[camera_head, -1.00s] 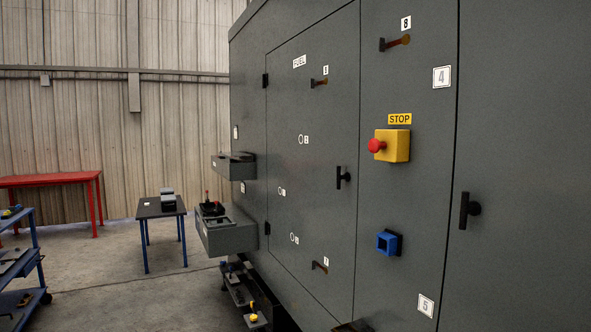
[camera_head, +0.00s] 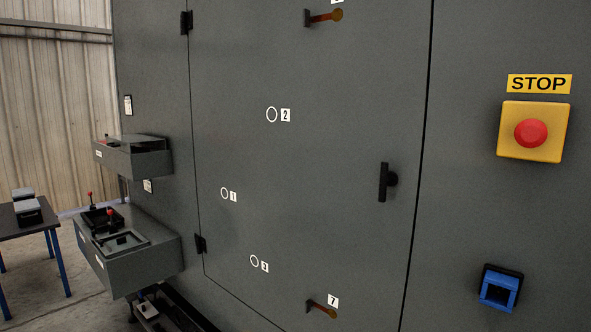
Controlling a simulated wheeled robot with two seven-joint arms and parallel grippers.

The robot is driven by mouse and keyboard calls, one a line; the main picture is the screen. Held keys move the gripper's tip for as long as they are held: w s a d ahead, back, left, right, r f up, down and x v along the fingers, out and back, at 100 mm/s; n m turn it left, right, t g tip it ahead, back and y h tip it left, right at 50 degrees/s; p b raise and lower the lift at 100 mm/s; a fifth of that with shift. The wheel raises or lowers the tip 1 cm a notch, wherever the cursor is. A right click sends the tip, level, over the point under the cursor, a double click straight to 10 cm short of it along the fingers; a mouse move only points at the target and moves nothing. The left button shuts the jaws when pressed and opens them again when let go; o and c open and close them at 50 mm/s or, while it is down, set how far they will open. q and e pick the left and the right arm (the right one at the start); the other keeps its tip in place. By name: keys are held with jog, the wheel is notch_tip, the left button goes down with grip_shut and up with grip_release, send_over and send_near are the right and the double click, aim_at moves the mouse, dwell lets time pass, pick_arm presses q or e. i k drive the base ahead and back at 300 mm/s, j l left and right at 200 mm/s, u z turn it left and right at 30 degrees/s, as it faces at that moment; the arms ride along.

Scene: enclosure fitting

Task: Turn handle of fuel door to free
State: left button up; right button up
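The fuel door (camera_head: 310,180) is a dark grey panel in the middle of the head view, and it looks shut in its frame. Its black handle (camera_head: 384,182) stands upright near the door's right edge. Two hinges (camera_head: 187,22) show on the left edge. The FUEL label is out of the frame at the top. Neither of my grippers is in view.
A yellow box with a red stop button (camera_head: 530,133) and a blue socket (camera_head: 499,287) sit right of the door. Small levers (camera_head: 323,17) (camera_head: 321,308) project from the door. Two boxes (camera_head: 133,157) (camera_head: 126,250) jut out at the left, with a table (camera_head: 28,227) beyond.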

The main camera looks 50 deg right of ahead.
aim_at(385, 180)
jog(key=i+j+z, duration=0.1)
jog(key=i+z, duration=0.35)
jog(key=i+j+z, duration=0.2)
jog(key=i+z, duration=0.2)
jog(key=i+j+z, duration=0.45)
jog(key=k+l, duration=0.1)
